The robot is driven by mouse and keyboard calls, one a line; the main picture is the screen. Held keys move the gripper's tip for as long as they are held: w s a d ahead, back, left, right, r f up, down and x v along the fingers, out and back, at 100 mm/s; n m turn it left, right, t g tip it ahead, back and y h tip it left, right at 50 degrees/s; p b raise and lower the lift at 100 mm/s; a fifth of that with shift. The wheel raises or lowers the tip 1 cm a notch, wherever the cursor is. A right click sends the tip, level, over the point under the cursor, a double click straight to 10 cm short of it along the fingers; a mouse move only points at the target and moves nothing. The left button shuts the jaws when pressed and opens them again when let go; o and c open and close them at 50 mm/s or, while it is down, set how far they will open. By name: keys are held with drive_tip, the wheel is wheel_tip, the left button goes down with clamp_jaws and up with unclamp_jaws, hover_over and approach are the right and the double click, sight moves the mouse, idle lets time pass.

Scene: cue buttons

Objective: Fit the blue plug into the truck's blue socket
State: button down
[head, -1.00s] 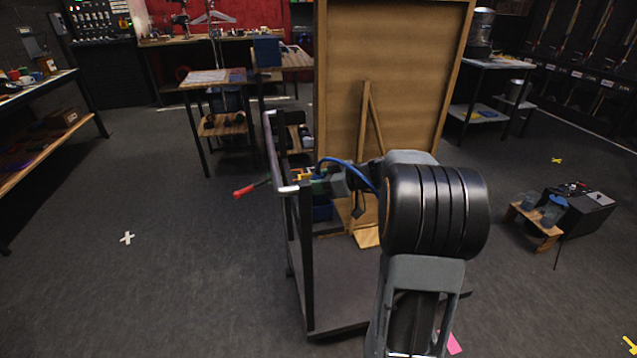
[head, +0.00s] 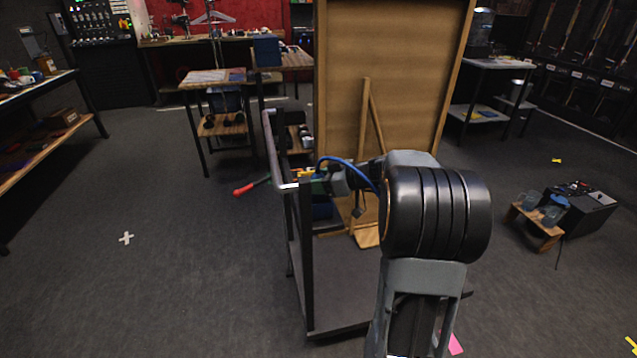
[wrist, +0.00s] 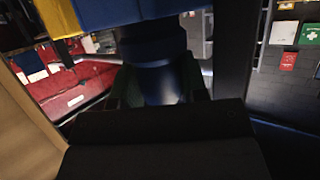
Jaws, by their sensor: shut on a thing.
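In the wrist view, my gripper (wrist: 160,88) is shut on the blue plug (wrist: 162,84), between green-edged fingers. Its far end meets or nearly meets a bright blue block (wrist: 150,12) at the top, seemingly the blue socket; shadow hides whether it is seated. A yellow block (wrist: 60,16) adjoins on the left. In the head view, my gripper (head: 322,186) is beside the black-framed truck (head: 306,250), near its post, and small there. A blue cable (head: 350,168) arcs over my wrist. The plug is not clear in the head view.
A tall wooden panel (head: 390,70) with a prop stands just behind my gripper. A red-handled tool (head: 244,189) sticks out left of the truck. A small wooden stand (head: 536,227) and black box are at right.

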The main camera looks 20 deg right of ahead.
drive_tip(key=shift+f+b, duration=0.3)
drive_tip(key=shift+b, duration=0.25)
drive_tip(key=c, duration=0.6)
unclamp_jaws()
drive_tip(key=shift+o, duration=0.2)
drive_tip(key=shift+s, duration=0.1)
drive_tip(key=v, duration=1.3)
drive_tip(key=shift+s+d+r, duration=0.2)
drive_tip(key=shift+d, duration=0.1)
